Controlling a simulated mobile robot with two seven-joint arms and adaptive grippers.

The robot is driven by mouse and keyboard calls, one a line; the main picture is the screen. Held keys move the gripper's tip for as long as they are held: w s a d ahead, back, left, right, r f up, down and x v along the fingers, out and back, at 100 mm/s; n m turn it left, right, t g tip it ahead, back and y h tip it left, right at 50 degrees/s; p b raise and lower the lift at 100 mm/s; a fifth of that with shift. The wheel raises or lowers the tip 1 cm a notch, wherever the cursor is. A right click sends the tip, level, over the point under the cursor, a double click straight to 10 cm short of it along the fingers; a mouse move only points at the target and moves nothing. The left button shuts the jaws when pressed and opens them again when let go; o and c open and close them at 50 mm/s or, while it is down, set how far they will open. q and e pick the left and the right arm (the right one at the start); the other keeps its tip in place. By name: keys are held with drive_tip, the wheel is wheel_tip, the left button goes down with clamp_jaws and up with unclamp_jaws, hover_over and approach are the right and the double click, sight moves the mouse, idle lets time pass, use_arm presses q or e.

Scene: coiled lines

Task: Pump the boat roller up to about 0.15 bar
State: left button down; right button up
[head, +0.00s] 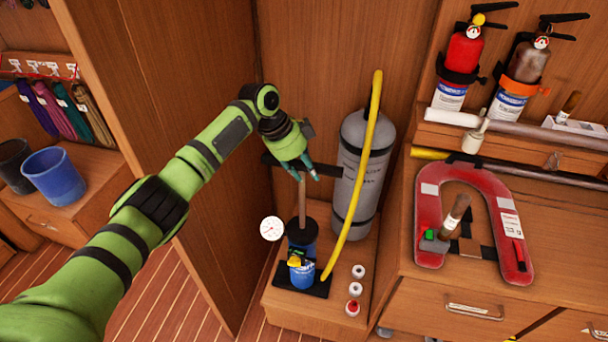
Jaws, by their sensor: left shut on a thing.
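A hand pump (303,245) with a blue barrel and black foot plate stands upright on a low wooden ledge. Its rod (302,205) is drawn well out, with a dark crossbar handle (330,169) on top. My left gripper (303,172) is shut on the handle from above. A round white gauge (271,229) shows beside the barrel; its reading is too small to tell. A yellow hose (359,190) rises from near the pump's base. A grey upright cylinder (370,165) with dark bands, perhaps the boat roller, stands behind the hose. My right gripper is out of view.
Several small caps (358,272) lie on the ledge right of the pump. A red life jacket (429,210) lies on the drawer unit at right, with a wooden-handled brush (455,215). Fire extinguishers (463,55) hang behind. A wooden partition (180,100) is at left, buckets (55,172) beyond.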

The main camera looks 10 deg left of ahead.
use_arm(q)
drive_tip(key=shift+w+d+r, duration=0.2)
drive_tip(key=shift+r, duration=0.25)
drive_tip(key=c, duration=0.8)
unclamp_jaws()
drive_tip(key=shift+o, duration=0.3)
drive_tip(key=shift+s+f, duration=0.1)
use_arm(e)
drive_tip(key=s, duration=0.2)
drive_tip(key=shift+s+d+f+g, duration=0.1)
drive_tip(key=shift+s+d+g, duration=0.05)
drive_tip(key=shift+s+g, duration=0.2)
use_arm(q)
drive_tip(key=shift+f, duration=0.1)
drive_tip(key=shift+a, duration=0.15)
drive_tip(key=v, duration=1.2)
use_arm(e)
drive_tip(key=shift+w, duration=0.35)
use_arm(q)
drive_tip(key=shift+s, duration=0.1)
